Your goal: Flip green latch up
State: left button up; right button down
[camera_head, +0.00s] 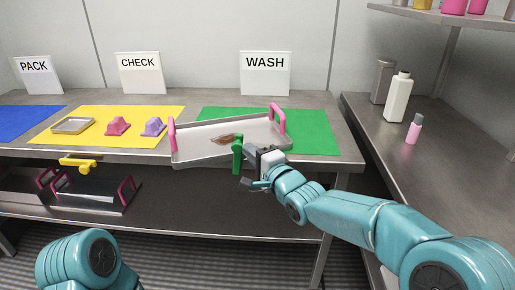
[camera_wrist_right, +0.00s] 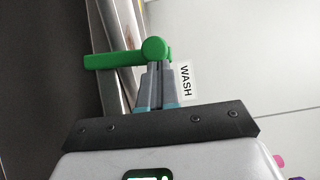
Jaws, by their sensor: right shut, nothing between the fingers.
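The green latch (camera_head: 237,158) is at the front edge of the table, below the WASH sign. Its bar hangs down from its rounded top end in the head view. In the right wrist view the latch (camera_wrist_right: 112,61) shows its round end just beyond my fingertips. My right gripper (camera_head: 249,158) is shut and empty, close beside the latch on its right. In the wrist view the gripper (camera_wrist_right: 158,68) overlaps the round end; I cannot tell whether they touch. My left gripper is out of view.
A metal tray (camera_head: 200,147) with pink handles and a brown item sits partly over the green mat (camera_head: 316,134). A yellow latch (camera_head: 78,163) is farther left on the edge. Bottles (camera_head: 397,98) stand on the right counter. The lower shelf (camera_head: 190,203) has free room.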

jog(key=shift+a+r, duration=0.2)
jog(key=shift+a, duration=0.05)
dwell(0.4)
jog(key=shift+s, duration=0.15)
jog(key=v, duration=1.6)
jog(key=shift+d+p, duration=0.35)
jog(key=shift+p, duration=0.05)
jog(key=shift+f, duration=0.1)
